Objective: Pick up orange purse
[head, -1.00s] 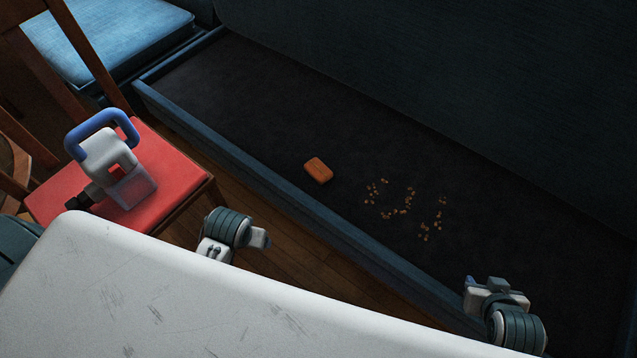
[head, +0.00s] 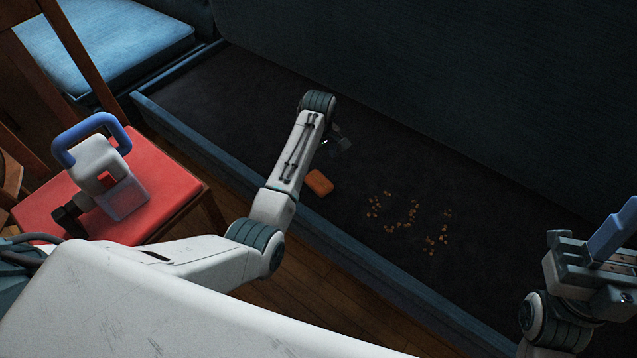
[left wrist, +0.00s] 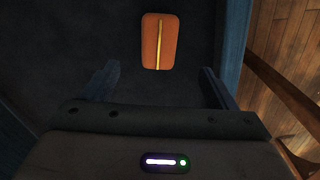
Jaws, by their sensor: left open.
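The orange purse (head: 319,183) lies on the dark floor of the open sofa base in the head view. In the left wrist view the purse (left wrist: 151,42) shows from above, with a yellow strip down its middle. My left gripper (head: 340,142) hangs over the sofa base, just beyond the purse in the head picture, dark and partly hidden by my wrist. In the left wrist view its two fingers (left wrist: 158,84) are apart with nothing between them, and the purse is ahead of them. My right gripper (head: 602,240) is at the right edge, partly cut off.
The blue sofa frame rail (head: 215,155) borders the dark base. Several crumbs (head: 410,215) lie right of the purse. A white device with a blue handle (head: 100,165) stands on a red chair seat (head: 160,205). A white surface (head: 150,310) fills the lower left.

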